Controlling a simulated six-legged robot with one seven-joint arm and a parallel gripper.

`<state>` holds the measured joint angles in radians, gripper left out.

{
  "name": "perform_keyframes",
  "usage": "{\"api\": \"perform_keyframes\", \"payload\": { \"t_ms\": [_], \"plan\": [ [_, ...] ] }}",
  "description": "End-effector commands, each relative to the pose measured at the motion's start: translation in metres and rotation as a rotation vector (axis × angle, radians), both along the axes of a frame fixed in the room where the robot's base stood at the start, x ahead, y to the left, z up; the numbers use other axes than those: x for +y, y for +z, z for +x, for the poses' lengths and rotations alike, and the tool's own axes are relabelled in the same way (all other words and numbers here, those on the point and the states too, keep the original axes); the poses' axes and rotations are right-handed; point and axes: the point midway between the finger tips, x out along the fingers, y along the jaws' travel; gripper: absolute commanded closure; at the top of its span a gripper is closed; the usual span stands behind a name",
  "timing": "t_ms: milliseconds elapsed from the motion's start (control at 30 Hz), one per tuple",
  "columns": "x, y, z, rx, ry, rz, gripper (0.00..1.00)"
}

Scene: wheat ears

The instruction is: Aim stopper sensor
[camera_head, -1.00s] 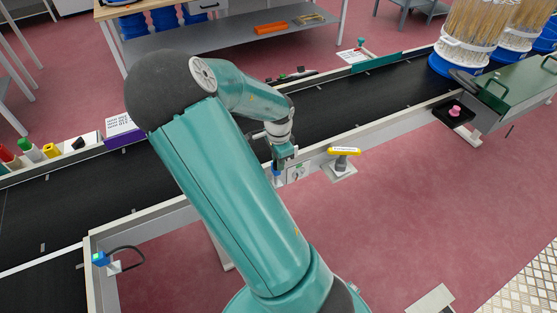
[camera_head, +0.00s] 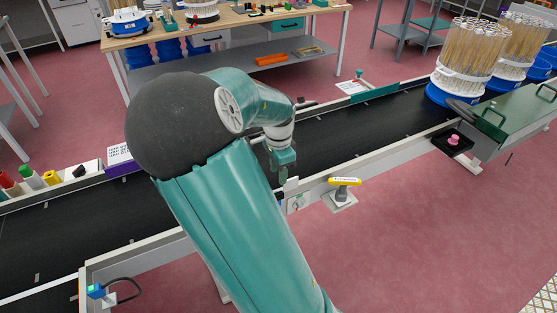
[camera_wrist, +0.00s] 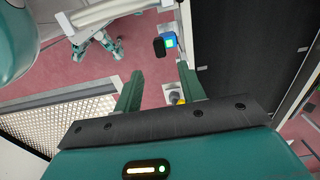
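A small blue sensor (camera_head: 96,291) with a lit green patch sits on a bracket at the conveyor's near left corner, with a black cable looping from it. A small dark blue part (camera_head: 280,197) shows just under my gripper (camera_head: 284,168), by the conveyor's near rail. In the wrist view a blue box with a green face (camera_wrist: 169,41) and a black piece beside it lies beyond the fingertips. I cannot tell which of the two head-view parts it is. My gripper (camera_wrist: 158,82) is open there, its fingers apart with nothing between them.
The black conveyor (camera_head: 340,130) runs diagonally behind my gripper. A yellow-topped post (camera_head: 344,183) stands just right of it on the near side. White carousels of wheat ears (camera_head: 465,60) stand at the far right. Coloured bottles (camera_head: 30,177) line the left edge.

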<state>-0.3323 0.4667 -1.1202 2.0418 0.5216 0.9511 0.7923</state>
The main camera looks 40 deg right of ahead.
Motion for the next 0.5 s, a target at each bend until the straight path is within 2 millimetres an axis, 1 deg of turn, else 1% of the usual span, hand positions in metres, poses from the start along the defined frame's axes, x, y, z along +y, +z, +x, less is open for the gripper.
{"api": "perform_keyframes", "payload": {
  "t_ms": [33, 100, 200, 333, 500],
  "plan": [
    [0.001, 0.011, 0.001, -0.005, 0.003, 0.001, 0.60],
    [0.001, 0.023, 0.001, -0.003, 0.002, 0.001, 0.60],
    [0.000, 0.036, 0.000, -0.002, 0.001, 0.000, 0.60],
    [0.000, 0.043, 0.000, 0.000, 0.000, 0.001, 0.60],
    [0.000, 0.044, 0.000, 0.001, -0.001, 0.000, 0.60]
  ]
}}
